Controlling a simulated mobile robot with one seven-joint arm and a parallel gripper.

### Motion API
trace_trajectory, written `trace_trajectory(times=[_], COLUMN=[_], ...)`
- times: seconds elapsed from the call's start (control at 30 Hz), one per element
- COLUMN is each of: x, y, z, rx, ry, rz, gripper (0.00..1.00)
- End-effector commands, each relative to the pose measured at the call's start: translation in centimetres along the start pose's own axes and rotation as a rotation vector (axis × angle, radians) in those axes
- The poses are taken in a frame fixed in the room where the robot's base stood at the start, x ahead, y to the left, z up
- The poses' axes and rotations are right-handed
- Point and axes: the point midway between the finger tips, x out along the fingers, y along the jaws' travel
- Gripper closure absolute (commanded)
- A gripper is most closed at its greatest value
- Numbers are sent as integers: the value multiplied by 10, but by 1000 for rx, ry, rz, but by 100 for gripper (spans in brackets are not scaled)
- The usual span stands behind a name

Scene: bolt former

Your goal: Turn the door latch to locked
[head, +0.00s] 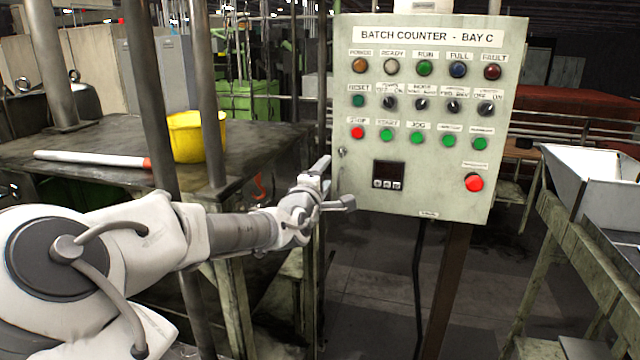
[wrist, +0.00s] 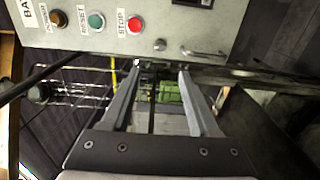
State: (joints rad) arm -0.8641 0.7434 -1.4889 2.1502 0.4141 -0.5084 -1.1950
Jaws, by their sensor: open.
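The door latch (head: 341,152) is a small metal piece at the left edge of the pale green control box (head: 440,190), below the height of the red stop button. In the wrist view it is a small round metal knob (wrist: 160,45) near the box's edge, just beyond my fingertips. Which way the latch is turned is too small to tell. My gripper (head: 334,184) is open and empty, just left of and below the latch in the head view. In the wrist view the two spread fingers of my gripper (wrist: 161,72) point toward the box edge, apart from the knob.
The box face carries lamps, buttons, selector switches, a small display (head: 388,175) and a red button (head: 474,182). A dark table (head: 90,150) holds a yellow bucket (head: 198,137) and a white rod (head: 90,159).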

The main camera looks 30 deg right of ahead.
Motion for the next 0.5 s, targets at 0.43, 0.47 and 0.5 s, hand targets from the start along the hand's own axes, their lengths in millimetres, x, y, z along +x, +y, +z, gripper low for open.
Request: trace_trajectory(times=[0.43, 0.47, 0.5], x=[-38, -38, -39], y=[0, 0, 0], z=[0, 0, 0], rx=[1, 1, 1], ry=[0, 0, -1], rz=[-1, -1, -1], gripper=[39, 39, 39])
